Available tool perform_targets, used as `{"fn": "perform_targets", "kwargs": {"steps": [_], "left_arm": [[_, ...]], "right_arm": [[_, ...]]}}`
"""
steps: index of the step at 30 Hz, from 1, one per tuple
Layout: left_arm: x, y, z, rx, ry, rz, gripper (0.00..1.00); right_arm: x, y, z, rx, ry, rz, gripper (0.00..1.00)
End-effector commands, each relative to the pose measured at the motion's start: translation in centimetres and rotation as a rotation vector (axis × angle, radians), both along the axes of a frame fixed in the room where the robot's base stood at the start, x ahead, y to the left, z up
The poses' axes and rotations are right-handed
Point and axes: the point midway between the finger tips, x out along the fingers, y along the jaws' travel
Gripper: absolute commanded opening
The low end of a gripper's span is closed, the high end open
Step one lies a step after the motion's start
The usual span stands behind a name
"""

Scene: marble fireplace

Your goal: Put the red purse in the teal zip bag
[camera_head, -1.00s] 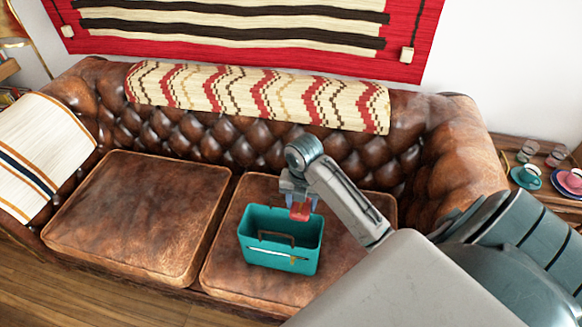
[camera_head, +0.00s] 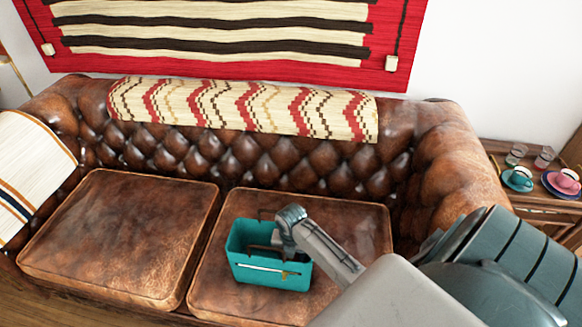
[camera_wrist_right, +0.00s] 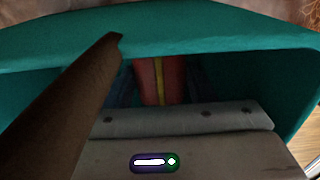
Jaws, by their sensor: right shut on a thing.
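The teal zip bag (camera_head: 268,275) stands open at the top on the right seat cushion of the sofa, its brown handle at the opening. My right gripper (camera_head: 277,240) reaches down into the bag's opening, so its fingers are hidden in the head view. In the right wrist view the red purse (camera_wrist_right: 172,80), with a yellow stripe, is between the gripper's bluish fingers inside the bag (camera_wrist_right: 215,50). The right gripper is shut on the purse. I cannot tell whether the purse touches the bag's floor. My left gripper is not in view.
The brown leather sofa has a free left seat cushion (camera_head: 120,235). A side table at the right holds cups (camera_head: 518,178) and glasses.

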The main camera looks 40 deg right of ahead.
Motion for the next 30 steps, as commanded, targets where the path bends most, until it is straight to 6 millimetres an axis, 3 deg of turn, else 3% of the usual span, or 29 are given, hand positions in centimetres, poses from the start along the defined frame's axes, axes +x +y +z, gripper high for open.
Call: {"fn": "perform_targets", "kwargs": {"steps": [10, 30], "left_arm": [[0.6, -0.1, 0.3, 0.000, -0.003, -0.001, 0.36], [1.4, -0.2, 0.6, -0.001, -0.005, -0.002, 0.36]], "right_arm": [[0.0, 0.1, -3.9, 0.002, 0.001, 0.000, 0.26], [-0.1, 0.1, -5.3, 0.002, 0.001, 0.000, 0.26]]}}
